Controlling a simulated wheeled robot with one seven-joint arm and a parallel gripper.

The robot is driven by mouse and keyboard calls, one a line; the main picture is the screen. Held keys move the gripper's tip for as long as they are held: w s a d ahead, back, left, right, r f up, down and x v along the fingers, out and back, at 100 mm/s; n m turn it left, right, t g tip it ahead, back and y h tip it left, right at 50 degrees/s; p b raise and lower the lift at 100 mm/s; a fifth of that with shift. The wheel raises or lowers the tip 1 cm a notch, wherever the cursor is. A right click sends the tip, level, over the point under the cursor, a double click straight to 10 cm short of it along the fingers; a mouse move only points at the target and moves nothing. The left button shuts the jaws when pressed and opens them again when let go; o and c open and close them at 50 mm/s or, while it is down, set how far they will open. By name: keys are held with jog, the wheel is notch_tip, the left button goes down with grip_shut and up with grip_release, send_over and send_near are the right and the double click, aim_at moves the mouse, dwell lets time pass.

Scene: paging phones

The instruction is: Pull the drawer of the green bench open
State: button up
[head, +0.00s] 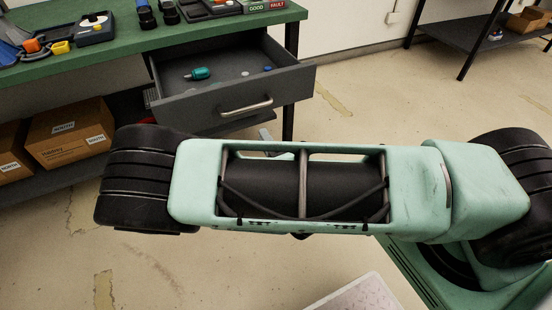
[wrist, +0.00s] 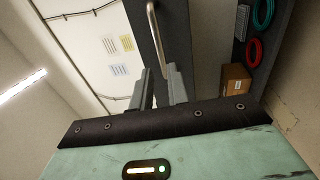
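The green bench (head: 130,57) stands at the upper left of the head view. Its dark grey drawer (head: 205,112) is pulled out, showing a teal item and a few small pieces inside. The drawer's metal bar handle (head: 246,107) is on its front; in the wrist view the handle (wrist: 154,30) rises ahead of the fingers. My gripper (wrist: 160,73) has its two fingers apart, with the handle's near end close to the gap. I cannot tell whether they touch it. In the head view my arm hides most of the gripper.
Cardboard boxes (head: 68,134) sit on the shelf under the bench. Tools and trays lie on the bench top. A dark shelf unit (head: 472,48) stands at the upper right. The floor (head: 350,75) between it and the drawer is clear.

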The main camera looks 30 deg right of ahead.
jog(key=s, duration=0.3)
jog(key=s+f, duration=0.1)
jog(key=s, duration=0.1)
jog(key=shift+s+f, duration=0.1)
jog(key=shift+s, duration=0.3)
jog(key=shift+w, duration=0.1)
